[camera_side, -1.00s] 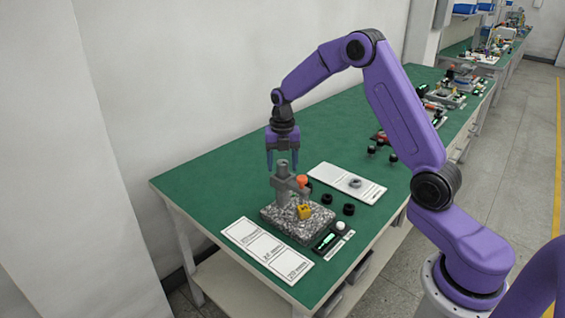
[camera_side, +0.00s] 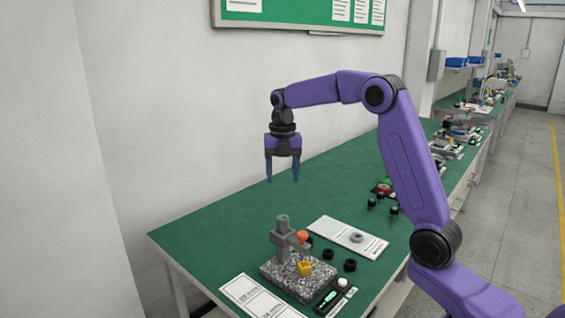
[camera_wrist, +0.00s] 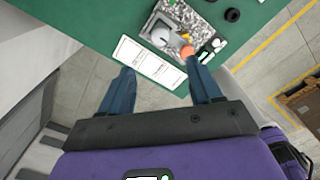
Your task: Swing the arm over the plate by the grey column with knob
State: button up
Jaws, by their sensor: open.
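A grey column (camera_side: 283,238) stands upright on a speckled granite plate (camera_side: 290,288) on the green bench. A grey arm reaches from the column towards the right, with an orange knob (camera_side: 303,237) at its side and a yellow block (camera_side: 304,268) below. In the wrist view the plate (camera_wrist: 182,15) lies at the top, with the orange knob (camera_wrist: 187,52) at its lower edge. My gripper (camera_side: 282,180) is open and empty, pointing down well above the column. Its blue fingers also show in the wrist view (camera_wrist: 162,92), apart from everything.
Black rings (camera_side: 350,265) lie right of the plate. A white card with a grey ring (camera_side: 357,237) lies behind them. White label cards (camera_side: 258,300) and a small display device (camera_side: 328,300) are in front. The bench's left part is clear.

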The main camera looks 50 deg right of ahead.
jog(key=shift+r, duration=1.6)
jog(key=shift+a, duration=0.1)
jog(key=s+a+f+m, duration=0.2)
jog(key=s+a+m, duration=0.4)
jog(key=s+a, duration=0.8)
jog(key=s+f+m, duration=0.3)
jog(key=s+m, duration=0.1)
jog(key=s, duration=0.7)
jog(key=s+f+m, duration=0.4)
jog(key=s, duration=0.8)
jog(key=shift+d+m, duration=0.3)
jog(key=shift+d, duration=0.15)
